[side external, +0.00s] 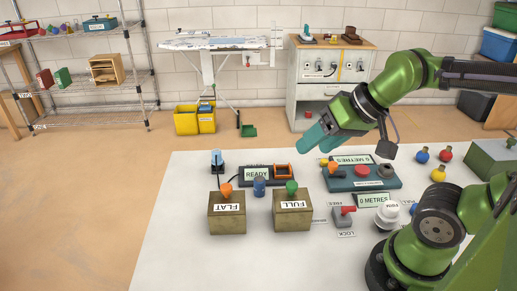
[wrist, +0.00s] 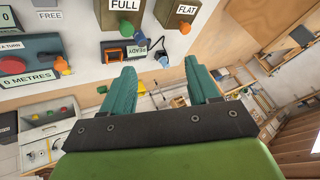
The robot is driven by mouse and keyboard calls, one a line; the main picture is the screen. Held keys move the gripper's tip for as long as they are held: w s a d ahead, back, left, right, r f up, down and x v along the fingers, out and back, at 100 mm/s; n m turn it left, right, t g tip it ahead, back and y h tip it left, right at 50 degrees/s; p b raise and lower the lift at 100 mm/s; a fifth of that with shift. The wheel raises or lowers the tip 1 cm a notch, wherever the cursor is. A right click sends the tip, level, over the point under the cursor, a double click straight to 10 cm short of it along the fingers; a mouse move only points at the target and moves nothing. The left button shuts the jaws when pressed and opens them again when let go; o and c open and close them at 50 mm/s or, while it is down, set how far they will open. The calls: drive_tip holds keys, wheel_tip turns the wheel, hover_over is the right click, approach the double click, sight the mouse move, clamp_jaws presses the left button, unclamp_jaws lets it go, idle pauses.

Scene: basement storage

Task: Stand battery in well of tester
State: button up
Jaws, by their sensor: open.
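A short blue cylinder, which looks like the battery (side external: 259,187), stands upright on the white table, just in front of the tester. The tester (side external: 256,173) is a low dark unit with a READY display and an orange-rimmed well (side external: 283,171) at its right end. In the wrist view the tester (wrist: 135,50) and the blue battery (wrist: 139,38) show beyond my fingers. My gripper (side external: 311,141) is open and empty, with teal fingers, held above the table behind and right of the tester. It also shows in the wrist view (wrist: 160,72).
A FLAT box (side external: 227,213) and a FULL box (side external: 293,211) stand close in front of the battery. A blue lamp (side external: 217,162) stands at the tester's left. The 0 METRES unit (side external: 361,176) is to the right. The table's left front is clear.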

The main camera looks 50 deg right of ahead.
drive_tip(key=shift+s+f, duration=0.1)
drive_tip(key=shift+s, duration=0.15)
drive_tip(key=n+g+h, duration=0.2)
drive_tip(key=n+g, duration=0.2)
drive_tip(key=g, duration=0.3)
hover_over(259, 178)
wheel_tip(259, 178, down, 6)
drive_tip(key=r, duration=0.1)
drive_tip(key=f, duration=0.8)
drive_tip(key=s+f, duration=0.1)
drive_tip(key=f, duration=0.2)
drive_tip(key=shift+d+f, duration=0.1)
drive_tip(key=shift+f, duration=0.3)
drive_tip(key=shift+w+a+f, duration=0.1)
drive_tip(key=shift+w+f, duration=0.05)
drive_tip(key=shift+f, duration=0.75)
drive_tip(key=shift+w+a+f, duration=0.1)
drive_tip(key=shift+w+f, duration=0.1)
drive_tip(key=shift+f, duration=0.75)
drive_tip(key=shift+w+f, duration=0.15)
drive_tip(key=shift+f, duration=0.75)
